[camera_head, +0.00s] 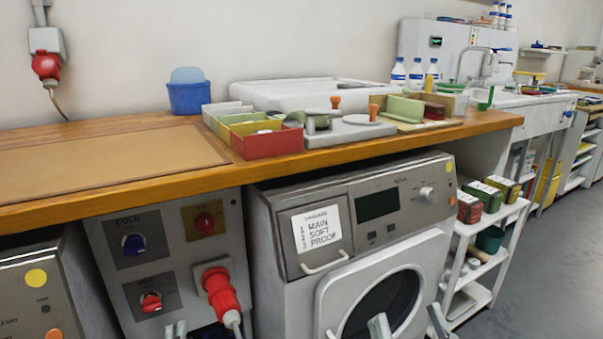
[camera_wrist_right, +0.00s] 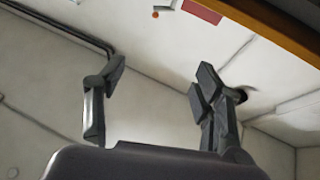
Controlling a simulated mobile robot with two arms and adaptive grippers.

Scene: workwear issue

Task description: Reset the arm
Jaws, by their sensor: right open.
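My right gripper (camera_head: 410,324) shows at the bottom edge of the head view, in front of the washing machine's round door. Its two grey fingertips stand apart. In the right wrist view the right gripper (camera_wrist_right: 157,85) is open, with nothing between its fingers.
The washing machine (camera_head: 290,215) and control panel (camera_head: 175,235) stand under the wooden worktop (camera_head: 350,152). A red plug (camera_head: 218,290) sticks out from the panel. A shelf rack (camera_head: 505,212) stands right. Open floor (camera_head: 560,270) lies further right. The worktop holds boxes (camera_head: 265,145).

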